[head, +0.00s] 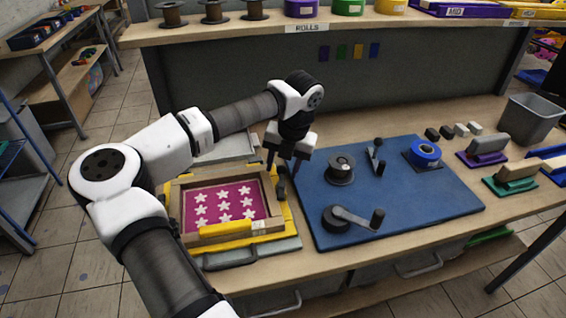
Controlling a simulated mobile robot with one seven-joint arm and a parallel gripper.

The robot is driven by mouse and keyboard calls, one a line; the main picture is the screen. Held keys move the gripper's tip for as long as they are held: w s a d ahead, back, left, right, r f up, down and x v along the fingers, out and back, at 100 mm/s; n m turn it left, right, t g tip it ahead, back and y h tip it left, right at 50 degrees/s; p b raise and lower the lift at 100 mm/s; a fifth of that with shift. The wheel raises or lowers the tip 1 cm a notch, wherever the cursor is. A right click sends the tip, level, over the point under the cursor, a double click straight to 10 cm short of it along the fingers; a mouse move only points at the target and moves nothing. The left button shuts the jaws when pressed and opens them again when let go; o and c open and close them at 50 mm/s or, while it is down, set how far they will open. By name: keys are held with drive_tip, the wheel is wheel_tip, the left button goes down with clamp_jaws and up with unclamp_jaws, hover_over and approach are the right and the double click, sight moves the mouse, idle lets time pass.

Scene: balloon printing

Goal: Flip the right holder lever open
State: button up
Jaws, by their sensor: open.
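A wooden screen frame (180,205) with a magenta panel of white stars (222,203) lies on a yellow base on the bench. A small dark part (281,188), seemingly the right holder lever, stands at the frame's right side. It is partly covered, so I cannot tell its position clearly. My gripper (283,167) points down just above that part, with its fingers open and apart. I cannot tell whether a finger touches it. Any left holder is hidden behind my arm.
Green and purple-based blocks and a grey bin (530,117) stand further right. A raised shelf (240,30) runs behind.

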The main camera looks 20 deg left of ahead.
drive_tip(key=c, duration=1)
drive_tip(key=shift+a+f+n+b, duration=0.25)
drive_tip(key=shift+n+b, duration=0.15)
drive_tip(key=shift+b, duration=0.4)
drive_tip(key=shift+s+a+n+b, duration=0.1)
drive_tip(key=shift+n+b, duration=0.3)
drive_tip(key=shift+b, duration=0.1)
drive_tip(key=shift+s+a+r+n+b, duration=0.2)
drive_tip(key=shift+n+b, duration=0.25)
drive_tip(key=shift+n, duration=0.35)
drive_tip(key=o, duration=1)
